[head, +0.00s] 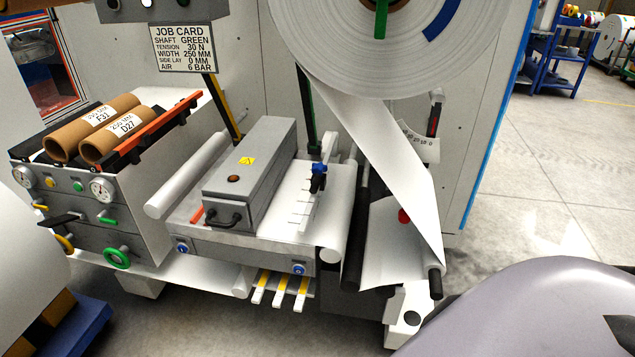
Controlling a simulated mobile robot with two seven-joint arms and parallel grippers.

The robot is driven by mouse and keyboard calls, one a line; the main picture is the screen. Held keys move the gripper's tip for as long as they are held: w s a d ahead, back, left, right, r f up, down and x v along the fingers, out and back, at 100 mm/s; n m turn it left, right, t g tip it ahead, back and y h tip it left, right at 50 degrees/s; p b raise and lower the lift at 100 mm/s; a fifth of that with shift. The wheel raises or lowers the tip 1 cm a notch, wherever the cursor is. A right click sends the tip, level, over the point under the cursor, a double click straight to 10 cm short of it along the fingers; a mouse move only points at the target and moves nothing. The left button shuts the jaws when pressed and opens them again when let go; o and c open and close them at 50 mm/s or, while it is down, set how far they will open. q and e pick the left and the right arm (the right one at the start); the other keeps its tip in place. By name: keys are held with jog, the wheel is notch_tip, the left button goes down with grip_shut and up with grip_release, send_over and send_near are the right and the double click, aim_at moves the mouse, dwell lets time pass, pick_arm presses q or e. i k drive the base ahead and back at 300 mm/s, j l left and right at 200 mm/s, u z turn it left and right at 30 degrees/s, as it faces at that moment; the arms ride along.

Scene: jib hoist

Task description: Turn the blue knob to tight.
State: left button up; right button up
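A small blue knob (319,168) sits on top of a black clamp-like piece (317,184) at the right side of the splice table, beside a white toothed strip (305,205). Two round blue knobs or buttons also show on the table's front face, one at the left (182,248) and one at the right (298,268). I cannot tell from this view how tight any of them is. Neither of my grippers is in view.
A grey box with a black handle (240,170) stands on the table left of the clamp. A large white roll (400,40) hangs above, its web running down right. Cardboard cores (95,125) lie at left on a panel with gauges. Open floor (540,220) is at right.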

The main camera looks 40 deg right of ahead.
aim_at(319, 169)
jog(key=l+z, duration=0.45)
jog(key=i+l+z, duration=0.15)
jog(key=z, duration=0.35)
jog(key=i+l+z, duration=0.35)
jog(key=l+z, duration=0.15)
jog(key=l, duration=0.2)
